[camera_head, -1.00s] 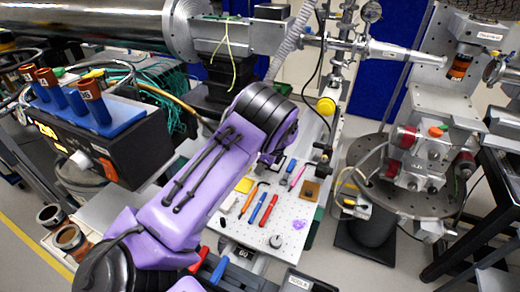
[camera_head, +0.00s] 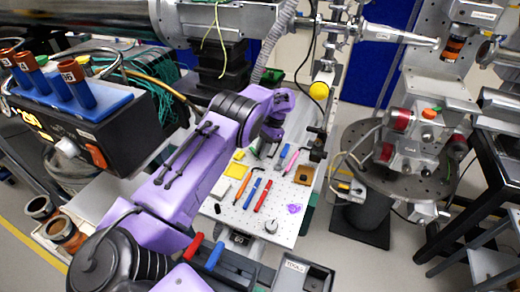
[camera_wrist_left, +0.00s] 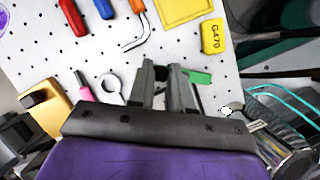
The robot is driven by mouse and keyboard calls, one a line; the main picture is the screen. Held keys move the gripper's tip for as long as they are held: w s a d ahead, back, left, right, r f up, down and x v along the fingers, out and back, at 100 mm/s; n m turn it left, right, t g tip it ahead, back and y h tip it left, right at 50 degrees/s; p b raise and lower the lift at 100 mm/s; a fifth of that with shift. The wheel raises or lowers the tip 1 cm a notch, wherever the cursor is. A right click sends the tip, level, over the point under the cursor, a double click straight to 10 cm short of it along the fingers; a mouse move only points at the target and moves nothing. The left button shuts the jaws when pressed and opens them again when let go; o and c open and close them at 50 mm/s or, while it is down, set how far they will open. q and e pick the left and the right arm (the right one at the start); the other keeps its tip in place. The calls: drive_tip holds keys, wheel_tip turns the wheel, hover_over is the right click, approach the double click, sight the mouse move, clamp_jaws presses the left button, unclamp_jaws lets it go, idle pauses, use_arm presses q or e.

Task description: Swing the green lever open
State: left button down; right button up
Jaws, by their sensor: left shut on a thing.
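A small green lever (camera_wrist_left: 199,77) shows in the left wrist view, sticking out to the right from between my left gripper's (camera_wrist_left: 166,74) fingers. The fingers are shut on it, and they hide the rest of it. In the head view my left gripper (camera_head: 265,148) reaches down at the back of the white perforated board, and the lever is too small and covered to make out clearly. My right gripper is in neither view.
The perforated board (camera_head: 225,211) carries a red marker (camera_head: 263,196), a blue marker (camera_head: 251,193), an orange hex key (camera_head: 241,188) and a yellow tray (camera_head: 237,171). A black controller box (camera_head: 130,125) stands left. A round metal stage (camera_head: 430,185) stands right.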

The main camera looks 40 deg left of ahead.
use_arm(q)
drive_tip(key=n+b, duration=0.1)
drive_tip(key=n, duration=0.1)
drive_tip(key=w+n+h+b, duration=0.1)
drive_tip(key=n, duration=0.1)
drive_tip(key=shift+w+a+f+h+b, duration=0.1)
drive_tip(key=shift+w+f+h+b, duration=0.1)
drive_tip(key=shift+h+b, duration=0.15)
drive_tip(key=shift+w+a+r+n+h+b, duration=0.15)
drive_tip(key=shift+n+h+b, duration=0.1)
drive_tip(key=shift+n+b, duration=0.35)
drive_tip(key=shift+w+d+n+h+b, duration=0.1)
drive_tip(key=shift+n+h+b, duration=0.1)
drive_tip(key=shift+n+b, duration=0.35)
drive_tip(key=shift+n, duration=0.25)
drive_tip(key=c, duration=1)
unclamp_jaws()
drive_tip(key=shift+c, duration=0.2)
drive_tip(key=shift+a, duration=0.1)
